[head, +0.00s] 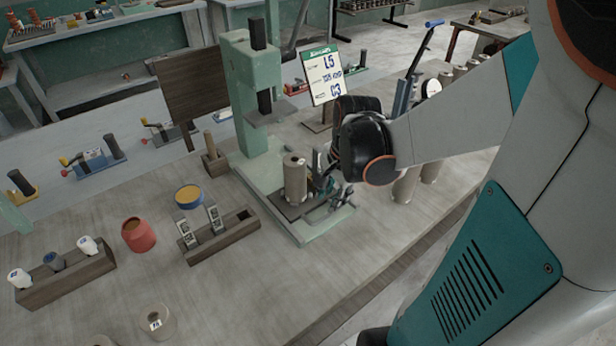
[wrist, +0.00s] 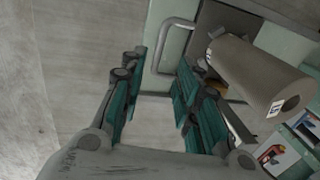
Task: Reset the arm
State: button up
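My gripper (head: 323,179) is beside the green press (head: 249,110), low over the right part of its base. In the wrist view my gripper (wrist: 158,76) has its two teal-padded fingers apart, with nothing held between them. Bare table and a pale bent handle (wrist: 164,48) show in and beyond the gap. A beige ribbed cylinder (head: 294,176) stands on the press's dark plate, just left of my gripper. It also shows right of the fingers in the wrist view (wrist: 262,78). I cannot tell whether a finger touches it.
A sign board (head: 323,77) stands behind my gripper, and beige cylinders (head: 405,187) stand to its right. A wooden rack (head: 225,238), a red cup (head: 138,235) and a yellow-topped tin (head: 188,196) are at left. The front table is mostly clear.

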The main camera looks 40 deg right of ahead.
jog(key=shift+s+r, duration=0.2)
jog(key=shift+r, duration=0.2)
jog(key=shift+f, duration=0.1)
